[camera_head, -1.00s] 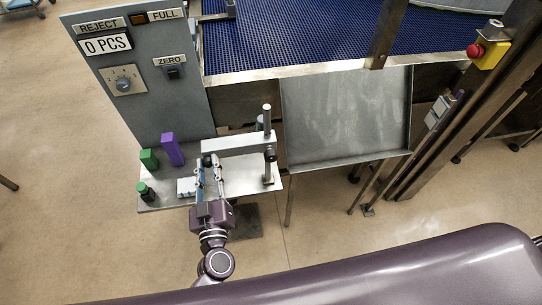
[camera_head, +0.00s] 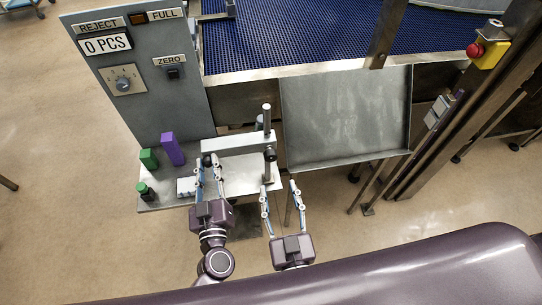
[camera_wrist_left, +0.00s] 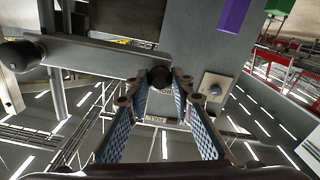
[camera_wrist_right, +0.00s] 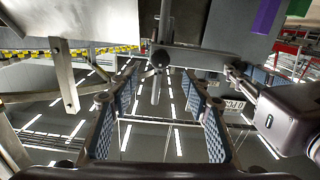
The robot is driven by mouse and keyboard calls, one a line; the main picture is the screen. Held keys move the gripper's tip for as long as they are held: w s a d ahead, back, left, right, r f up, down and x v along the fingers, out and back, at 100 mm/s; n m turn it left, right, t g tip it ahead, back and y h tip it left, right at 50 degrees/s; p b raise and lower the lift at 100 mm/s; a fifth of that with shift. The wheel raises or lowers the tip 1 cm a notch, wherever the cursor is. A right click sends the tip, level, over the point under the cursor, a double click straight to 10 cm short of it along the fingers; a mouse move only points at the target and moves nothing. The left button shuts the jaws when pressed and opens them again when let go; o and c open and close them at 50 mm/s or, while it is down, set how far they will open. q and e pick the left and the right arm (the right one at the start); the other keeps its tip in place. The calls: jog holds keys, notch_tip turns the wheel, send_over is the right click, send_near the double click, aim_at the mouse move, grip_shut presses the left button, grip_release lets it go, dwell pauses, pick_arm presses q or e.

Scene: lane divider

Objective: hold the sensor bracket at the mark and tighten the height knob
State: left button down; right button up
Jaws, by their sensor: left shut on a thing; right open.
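The sensor bracket (camera_head: 236,143) is a grey horizontal arm on an upright post (camera_head: 267,120) above a small metal shelf. My left gripper (camera_head: 209,165) is at its left end, shut on the bracket; in the left wrist view the fingertips (camera_wrist_left: 162,78) close around a dark round part there. The dark height knob (camera_head: 269,154) is on the post side of the bracket; it also shows in the left wrist view (camera_wrist_left: 22,55) and right wrist view (camera_wrist_right: 160,59). My right gripper (camera_head: 279,187) is open and empty, in front of the knob and apart from it. I cannot make out the mark.
A purple block (camera_head: 172,149), a green block (camera_head: 149,158) and a green-topped bottle (camera_head: 146,191) stand on the left of the shelf (camera_head: 240,178). A grey metal tray (camera_head: 345,115) is close on the right. A control panel (camera_head: 150,100) rises behind.

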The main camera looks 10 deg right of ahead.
aim_at(271, 160)
jog(key=w, duration=1.1)
jog(key=shift+w, duration=0.15)
jog(key=c, duration=1.2)
